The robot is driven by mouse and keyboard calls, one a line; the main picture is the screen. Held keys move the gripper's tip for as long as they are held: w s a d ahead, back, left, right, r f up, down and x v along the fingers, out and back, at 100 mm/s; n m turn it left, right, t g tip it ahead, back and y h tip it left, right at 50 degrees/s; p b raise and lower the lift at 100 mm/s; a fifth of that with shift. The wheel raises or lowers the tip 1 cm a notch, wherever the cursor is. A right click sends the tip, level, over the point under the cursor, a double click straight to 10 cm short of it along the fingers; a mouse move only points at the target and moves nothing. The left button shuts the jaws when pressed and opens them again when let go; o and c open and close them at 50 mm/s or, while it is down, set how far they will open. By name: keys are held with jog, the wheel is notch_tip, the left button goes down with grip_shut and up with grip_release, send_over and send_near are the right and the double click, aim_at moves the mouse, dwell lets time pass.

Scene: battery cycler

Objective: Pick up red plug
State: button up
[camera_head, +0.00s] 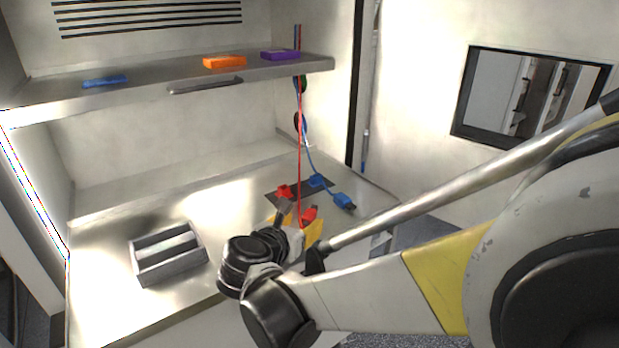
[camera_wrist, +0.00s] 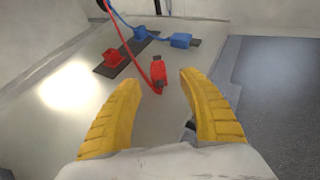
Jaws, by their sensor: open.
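The red plug (camera_wrist: 158,72) on the end of the red cable lies on the metal worktop. It sits just beyond and between the fingertips of my gripper (camera_wrist: 160,82) in the wrist view. My gripper is open, with both yellow fingers apart and nothing between them. In the head view the red plug (camera_head: 309,214) shows just past my gripper (camera_head: 300,226), partly behind the wrist. A second red piece (camera_wrist: 114,58), a socket, stands on a dark plate (camera_wrist: 106,70) to the left.
A blue socket (camera_head: 317,181) is on the same plate, and a blue plug (camera_head: 343,200) lies to its right near the worktop's edge. A grey slotted holder (camera_head: 167,253) stands at left. A shelf (camera_head: 150,92) above holds blue, orange and purple items.

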aim_at(306, 218)
jog(key=b+x, duration=0.2)
jog(key=x, duration=0.3)
jog(key=shift+w+f, duration=0.3)
jog(key=shift+w, duration=0.05)
jog(key=shift+r, duration=0.1)
jog(key=shift+c, duration=0.8)
jog(key=shift+s, duration=0.1)
grip_shut()
